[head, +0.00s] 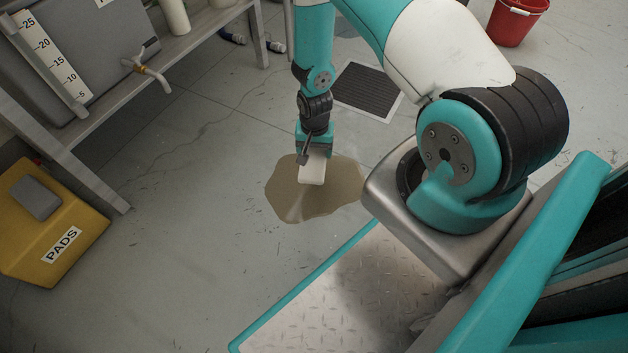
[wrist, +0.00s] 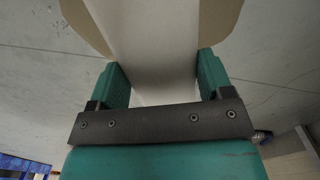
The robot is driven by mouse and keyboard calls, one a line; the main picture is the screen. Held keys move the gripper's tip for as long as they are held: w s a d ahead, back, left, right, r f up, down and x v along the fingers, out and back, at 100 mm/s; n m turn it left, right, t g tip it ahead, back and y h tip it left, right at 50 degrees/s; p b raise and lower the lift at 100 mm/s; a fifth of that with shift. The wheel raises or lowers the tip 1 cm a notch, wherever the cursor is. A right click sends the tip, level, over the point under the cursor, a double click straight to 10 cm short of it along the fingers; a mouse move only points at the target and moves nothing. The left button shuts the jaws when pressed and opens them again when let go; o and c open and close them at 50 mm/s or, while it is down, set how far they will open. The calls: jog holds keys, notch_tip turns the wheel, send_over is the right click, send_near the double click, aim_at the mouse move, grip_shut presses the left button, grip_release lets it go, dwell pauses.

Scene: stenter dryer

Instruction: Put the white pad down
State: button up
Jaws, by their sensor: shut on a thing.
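The white pad (head: 312,167) is held in my gripper (head: 314,152) over a brown puddle (head: 340,190) on the floor. In the wrist view the pad (wrist: 155,45) sits between the two teal fingers of my gripper (wrist: 163,80), which are shut on it. The pad's far end runs out of the top of that view. The puddle (wrist: 222,12) shows on both sides of the pad there. A paler streak crosses the puddle just below the pad in the head view. I cannot tell whether the pad touches the floor.
A yellow box marked PADS (head: 50,225) with a grey pad (head: 36,197) on it stands at the left. A grey tank with a tap (head: 148,70) is on a bench at upper left. A floor drain grate (head: 368,90) lies behind the puddle. A red bucket (head: 516,20) stands at upper right.

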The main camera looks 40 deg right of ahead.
notch_tip(320, 180, down, 12)
jog(key=b, duration=0.6)
jog(key=shift+f, duration=0.25)
jog(key=shift+r, duration=0.1)
jog(key=o, duration=0.9)
